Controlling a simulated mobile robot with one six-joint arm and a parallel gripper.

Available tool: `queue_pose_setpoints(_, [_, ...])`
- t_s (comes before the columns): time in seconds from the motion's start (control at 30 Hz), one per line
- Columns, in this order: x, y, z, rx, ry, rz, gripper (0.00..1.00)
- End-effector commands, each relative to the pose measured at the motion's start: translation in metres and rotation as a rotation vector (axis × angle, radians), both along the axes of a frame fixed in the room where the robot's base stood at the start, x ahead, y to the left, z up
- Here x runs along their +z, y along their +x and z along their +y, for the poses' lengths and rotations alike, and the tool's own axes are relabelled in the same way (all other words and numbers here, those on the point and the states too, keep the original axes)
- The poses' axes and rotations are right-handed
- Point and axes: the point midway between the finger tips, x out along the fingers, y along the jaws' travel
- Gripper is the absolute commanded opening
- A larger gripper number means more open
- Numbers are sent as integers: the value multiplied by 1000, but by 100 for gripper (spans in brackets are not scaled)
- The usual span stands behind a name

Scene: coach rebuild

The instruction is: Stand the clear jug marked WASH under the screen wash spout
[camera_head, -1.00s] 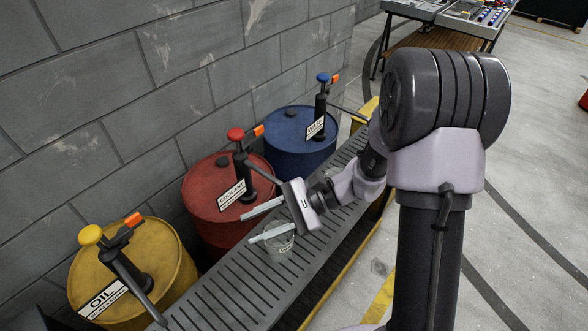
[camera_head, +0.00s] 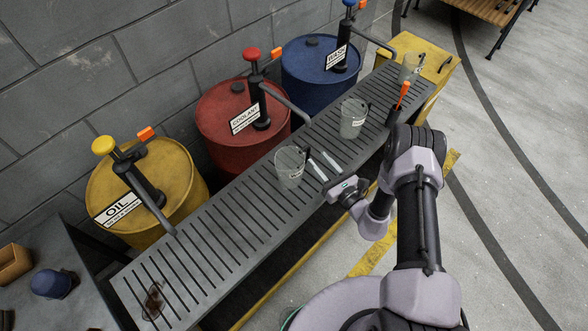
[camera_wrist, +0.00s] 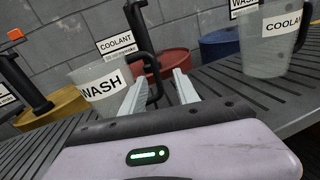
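The clear jug marked WASH (camera_wrist: 88,82) stands upright on the slatted grate; it also shows in the head view (camera_head: 288,172), in front of the red drum. Its black handle (camera_wrist: 149,72) faces my gripper. My gripper (camera_head: 323,167) is open and empty, low beside the jug on its right. In the wrist view its two fingers (camera_wrist: 160,88) point toward the handle, the left one overlapping it in the picture; contact cannot be told. The screen wash spout (camera_head: 379,43) reaches from the pump on the blue drum (camera_head: 305,68) over the grate's far end.
A COOLANT jug (camera_head: 352,120) stands farther along the grate (camera_head: 232,222), and another clear jug (camera_head: 409,70) stands at the far end near the wash spout. An orange-tipped dark object (camera_head: 402,96) is at the right edge. The coolant spout (camera_head: 285,103) overhangs between jugs.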

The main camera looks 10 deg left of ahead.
Motion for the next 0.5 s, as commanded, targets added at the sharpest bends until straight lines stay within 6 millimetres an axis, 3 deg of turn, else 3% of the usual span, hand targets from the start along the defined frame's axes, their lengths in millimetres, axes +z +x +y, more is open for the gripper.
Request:
queue_pose_setpoints(0.3, [-3, 34, 40, 3, -1, -1, 37])
queue_pose_setpoints(0.5, [0, 38, 43, 1, 2, 1, 37])
